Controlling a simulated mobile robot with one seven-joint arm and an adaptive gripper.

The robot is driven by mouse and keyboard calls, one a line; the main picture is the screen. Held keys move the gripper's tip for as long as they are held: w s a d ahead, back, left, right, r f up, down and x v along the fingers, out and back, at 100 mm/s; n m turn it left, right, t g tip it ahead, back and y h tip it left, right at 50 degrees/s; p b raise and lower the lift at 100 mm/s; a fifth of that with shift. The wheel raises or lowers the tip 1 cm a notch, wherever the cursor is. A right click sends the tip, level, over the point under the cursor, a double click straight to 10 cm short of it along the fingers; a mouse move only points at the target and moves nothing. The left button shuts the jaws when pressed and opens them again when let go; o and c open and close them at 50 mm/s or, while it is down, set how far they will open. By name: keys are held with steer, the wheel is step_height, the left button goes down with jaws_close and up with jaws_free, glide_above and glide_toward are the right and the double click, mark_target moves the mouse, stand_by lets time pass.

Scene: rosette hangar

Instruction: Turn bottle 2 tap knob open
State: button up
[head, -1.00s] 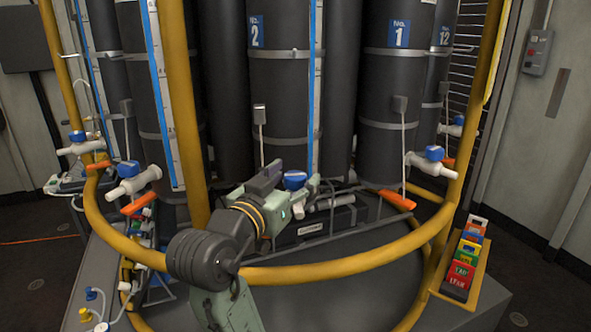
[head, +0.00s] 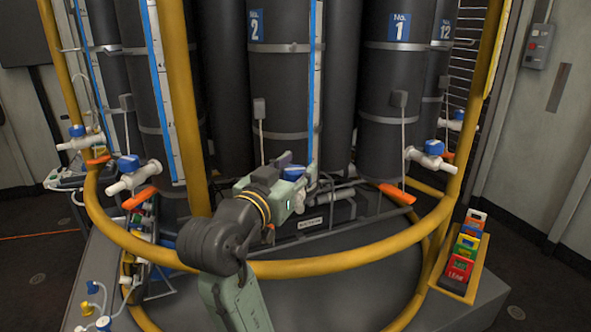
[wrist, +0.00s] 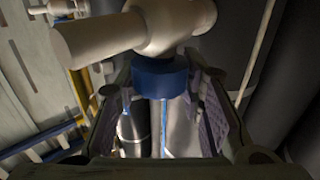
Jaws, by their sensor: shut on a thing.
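The bottle marked No. 2 (head: 257,80) is a tall dark cylinder in the middle of the head view. My gripper (head: 303,178) is at the tap in front of it. The tap's blue knob (head: 293,172) shows partly behind the fingers. In the wrist view the blue knob (wrist: 160,78) sits between my two fingers, which are shut on it. The white tap body (wrist: 165,25) adjoins the knob and its thick stub runs to the upper left. In the head view my gripper hides most of this tap.
A yellow ring rail (head: 330,268) curves in front, beneath my forearm. Bottle No. 1 (head: 395,90) stands right, with a white tap and blue knob (head: 434,147). Another blue-knobbed tap (head: 128,163) is at left. A rack of coloured tags (head: 467,250) is at lower right.

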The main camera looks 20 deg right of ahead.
steer(key=c, duration=0.3)
